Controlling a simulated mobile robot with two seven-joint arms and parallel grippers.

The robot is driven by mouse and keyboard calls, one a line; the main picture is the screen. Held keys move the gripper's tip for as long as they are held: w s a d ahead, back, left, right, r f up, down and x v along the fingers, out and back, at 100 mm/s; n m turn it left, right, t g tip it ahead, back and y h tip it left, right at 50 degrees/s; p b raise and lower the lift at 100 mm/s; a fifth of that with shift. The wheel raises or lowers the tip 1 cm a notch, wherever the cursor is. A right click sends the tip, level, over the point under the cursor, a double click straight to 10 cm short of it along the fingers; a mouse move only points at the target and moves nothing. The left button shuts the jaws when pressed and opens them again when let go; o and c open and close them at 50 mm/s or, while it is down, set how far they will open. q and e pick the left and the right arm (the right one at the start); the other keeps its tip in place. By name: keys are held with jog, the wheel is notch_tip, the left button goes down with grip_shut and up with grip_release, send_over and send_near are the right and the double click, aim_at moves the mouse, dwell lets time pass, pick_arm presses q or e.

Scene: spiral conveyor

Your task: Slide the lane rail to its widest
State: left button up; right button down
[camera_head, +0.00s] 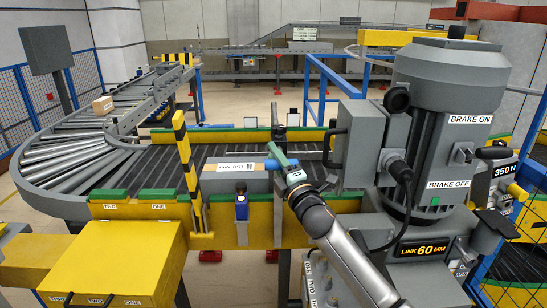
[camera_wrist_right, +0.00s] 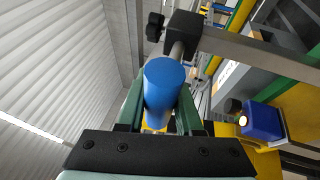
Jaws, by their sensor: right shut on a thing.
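In the right wrist view a blue cylindrical handle (camera_wrist_right: 163,90) sits between the dark green fingers of my right gripper (camera_wrist_right: 160,110). The gripper is shut on the handle. My left gripper is not in view.
A grey box with a white label (camera_head: 235,178) is on the lane just left of my gripper. A blue block (camera_head: 241,208) stands on the near yellow side. A large grey motor unit (camera_head: 440,130) stands close on the right. A carton (camera_head: 103,105) is on the curved rollers.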

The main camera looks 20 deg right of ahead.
jog(key=c, duration=0.6)
grip_release()
jog(key=b+v, duration=0.1)
jog(key=v, duration=1.1)
jog(key=shift+s+b, duration=0.2)
jog(key=shift+b, duration=0.1)
